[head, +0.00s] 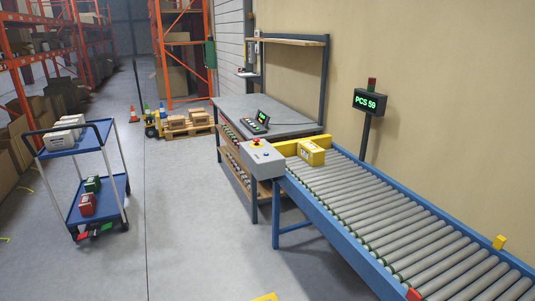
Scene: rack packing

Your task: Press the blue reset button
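Other small controls on the box are too small to tell apart, so I cannot make out for certain which is the blue reset button. My gripper and arm are not in view.
A grey workbench (290,121) stands behind the control box. A display reading "PCS 59" (370,101) stands by the wall. A blue cart (74,147) is left; the floor between is clear.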

